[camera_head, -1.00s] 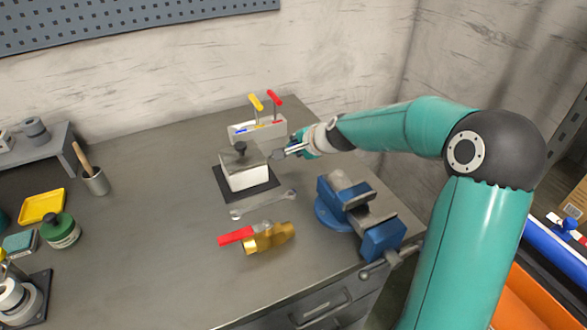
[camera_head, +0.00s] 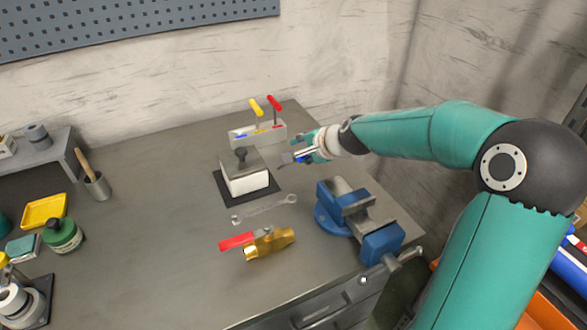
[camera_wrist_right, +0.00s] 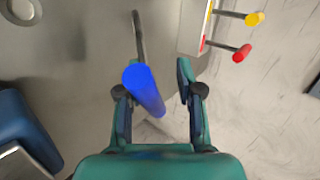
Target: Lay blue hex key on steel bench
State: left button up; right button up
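The blue hex key (camera_wrist_right: 146,90) lies between the fingers of my right gripper (camera_wrist_right: 158,88) in the right wrist view. Its thick blue handle covers part of the left finger, and its thin grey shaft points away from the gripper. In the head view my right gripper (camera_head: 300,155) holds the key over the steel bench (camera_head: 150,230), right of the white block. The height above the bench is hard to judge. My left gripper is out of view.
A pale rack (camera_head: 266,134) with yellow and red hex keys stands behind. A white block (camera_head: 245,180) on a dark plate, a wrench (camera_head: 264,208), a brass valve (camera_head: 270,244) with red lever and a blue vise (camera_head: 345,205) are near. The bench's left middle is clear.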

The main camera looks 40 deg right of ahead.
jog(key=shift+p+v, duration=0.3)
jog(key=shift+v, duration=1.55)
notch_tip(320, 180, up, 8)
jog(key=s+p, duration=0.2)
jog(key=p, duration=0.4)
jog(key=shift+a+p, duration=0.15)
jog(key=shift+p, duration=0.2)
